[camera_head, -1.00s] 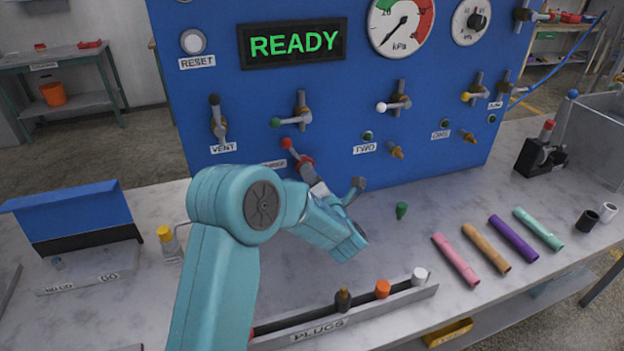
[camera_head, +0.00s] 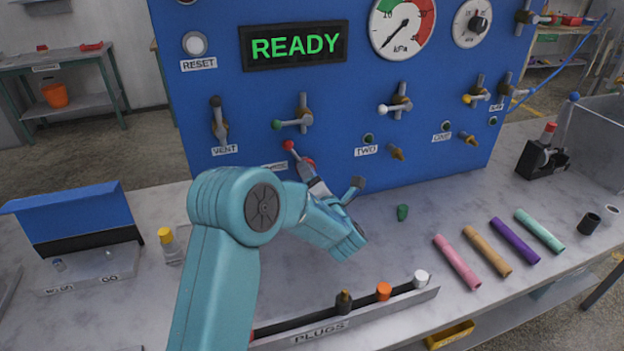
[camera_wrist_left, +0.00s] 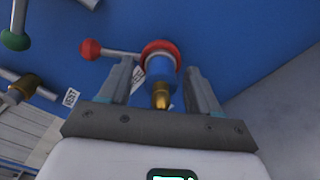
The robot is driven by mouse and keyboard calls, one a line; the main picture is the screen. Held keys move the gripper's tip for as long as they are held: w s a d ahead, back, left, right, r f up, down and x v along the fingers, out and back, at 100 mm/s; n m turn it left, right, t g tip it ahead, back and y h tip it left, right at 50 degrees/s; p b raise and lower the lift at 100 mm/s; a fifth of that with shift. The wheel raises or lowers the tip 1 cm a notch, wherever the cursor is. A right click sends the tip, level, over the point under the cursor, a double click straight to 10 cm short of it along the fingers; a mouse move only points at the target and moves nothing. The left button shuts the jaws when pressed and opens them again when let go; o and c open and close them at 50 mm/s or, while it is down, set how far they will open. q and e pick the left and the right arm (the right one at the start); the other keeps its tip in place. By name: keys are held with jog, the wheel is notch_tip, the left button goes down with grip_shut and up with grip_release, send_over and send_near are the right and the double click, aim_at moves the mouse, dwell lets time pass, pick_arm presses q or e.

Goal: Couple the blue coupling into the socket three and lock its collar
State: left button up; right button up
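The blue coupling (camera_wrist_left: 162,70) with a brass end (camera_wrist_left: 161,96) shows in the left wrist view, pointing at a red ring (camera_wrist_left: 158,48) on the blue panel. The red ring also shows in the head view (camera_head: 309,163), with a red-knobbed lever (camera_head: 289,146) beside it. My left gripper (camera_wrist_left: 163,85) has its fingers on either side of the coupling, with gaps visible on both sides. In the head view my left gripper (camera_head: 336,184) is close to the panel and mostly hides the coupling. Whether the coupling is fully seated cannot be told. My right gripper is not in view.
Other levered sockets stick out along the panel (camera_head: 250,165). A plugs rack (camera_head: 362,318) is at the front. A yellow-capped bottle (camera_head: 169,246) stands left.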

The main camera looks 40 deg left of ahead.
pick_arm(q)
jog(key=b+v, duration=0.2)
jog(key=v, duration=1.4)
jog(key=shift+s+d, duration=0.1)
jog(key=shift+d, duration=0.1)
